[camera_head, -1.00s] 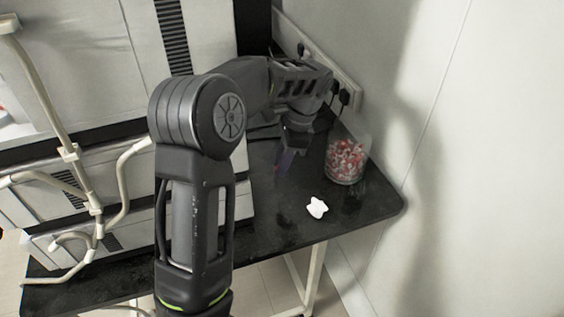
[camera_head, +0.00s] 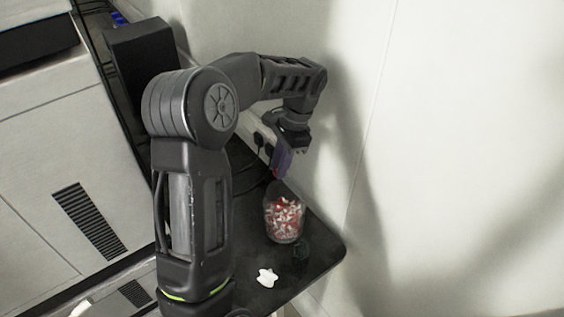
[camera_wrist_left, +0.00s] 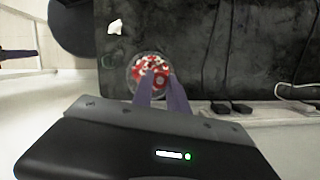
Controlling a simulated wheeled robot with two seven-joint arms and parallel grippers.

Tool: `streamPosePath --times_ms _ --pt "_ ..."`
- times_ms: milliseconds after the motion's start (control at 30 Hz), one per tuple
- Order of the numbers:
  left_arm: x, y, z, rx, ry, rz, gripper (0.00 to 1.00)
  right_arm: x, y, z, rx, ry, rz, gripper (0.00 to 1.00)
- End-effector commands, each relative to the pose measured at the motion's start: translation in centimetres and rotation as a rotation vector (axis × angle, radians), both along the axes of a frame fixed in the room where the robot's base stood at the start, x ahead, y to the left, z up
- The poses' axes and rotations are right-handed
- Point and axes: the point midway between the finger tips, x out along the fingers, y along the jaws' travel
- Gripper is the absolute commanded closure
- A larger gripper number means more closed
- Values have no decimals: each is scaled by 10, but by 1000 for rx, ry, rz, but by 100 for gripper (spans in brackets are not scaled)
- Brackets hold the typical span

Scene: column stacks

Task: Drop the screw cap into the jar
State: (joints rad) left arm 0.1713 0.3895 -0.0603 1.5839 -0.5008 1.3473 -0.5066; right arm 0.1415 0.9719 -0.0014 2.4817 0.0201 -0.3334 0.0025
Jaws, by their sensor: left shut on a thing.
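The jar (camera_head: 284,222) is clear and holds many red and white pieces. It stands upright near the right end of the black table. My left gripper (camera_head: 277,171) points down, raised just above the jar's far side in the head view. It is shut on a small red thing at its fingertips, which looks like the screw cap (camera_head: 275,173). In the left wrist view the fingers (camera_wrist_left: 161,80) overlap the jar's round opening (camera_wrist_left: 135,82); the cap is hard to tell from the red contents there. My right gripper is not in view.
A white crumpled-looking piece (camera_head: 267,277) lies on the black table (camera_head: 312,262) in front of the jar. A wall rises close behind and right of the table. A socket strip with plugs (camera_wrist_left: 230,107) runs along the wall.

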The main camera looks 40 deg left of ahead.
Motion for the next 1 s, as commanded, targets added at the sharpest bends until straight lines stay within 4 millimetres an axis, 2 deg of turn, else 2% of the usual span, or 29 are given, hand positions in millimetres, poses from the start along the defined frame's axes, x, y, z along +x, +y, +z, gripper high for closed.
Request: streamPosePath --times_ms 467,733,800,1000 --pt "0 0 -5 0 2 1 100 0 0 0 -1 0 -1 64" --pt "-1 0 -30 -1 3 1 100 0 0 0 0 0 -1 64" --pt "-1 0 -42 -1 3 1 100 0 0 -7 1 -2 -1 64" --pt "-1 0 -58 0 1 0 100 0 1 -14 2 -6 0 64"
